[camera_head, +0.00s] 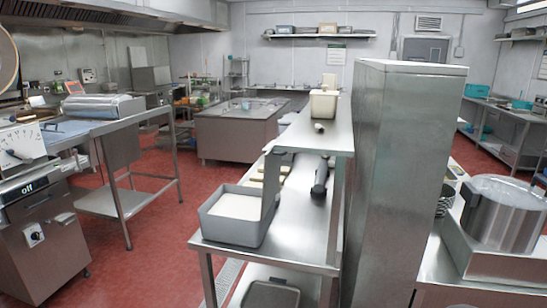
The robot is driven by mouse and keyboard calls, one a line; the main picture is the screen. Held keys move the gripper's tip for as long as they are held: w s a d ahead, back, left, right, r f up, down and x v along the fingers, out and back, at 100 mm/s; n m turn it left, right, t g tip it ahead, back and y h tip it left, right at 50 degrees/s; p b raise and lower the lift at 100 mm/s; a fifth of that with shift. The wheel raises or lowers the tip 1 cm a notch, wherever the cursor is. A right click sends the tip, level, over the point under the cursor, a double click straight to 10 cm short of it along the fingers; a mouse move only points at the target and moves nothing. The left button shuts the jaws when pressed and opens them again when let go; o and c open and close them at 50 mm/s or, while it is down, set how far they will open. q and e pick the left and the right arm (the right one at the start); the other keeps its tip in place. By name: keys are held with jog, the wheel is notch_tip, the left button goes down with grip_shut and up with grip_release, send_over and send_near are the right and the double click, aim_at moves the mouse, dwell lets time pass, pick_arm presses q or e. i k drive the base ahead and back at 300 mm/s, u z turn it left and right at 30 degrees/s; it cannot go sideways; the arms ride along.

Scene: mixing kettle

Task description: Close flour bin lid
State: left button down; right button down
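The flour bin (225,233) is a grey rectangular container on the left front of a steel table's lower worktop. White flour (238,207) shows through its open top. Its grey lid (270,188) stands upright along the bin's right side, so the bin is open. Neither of my grippers shows in the head view.
A steel shelf (325,137) above the worktop holds a cream container (324,104). Red floor (150,255) is clear to the left.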

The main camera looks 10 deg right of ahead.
aim_at(272, 158)
jog(key=u, duration=0.3)
jog(key=i, duration=0.85)
jog(key=u, duration=0.05)
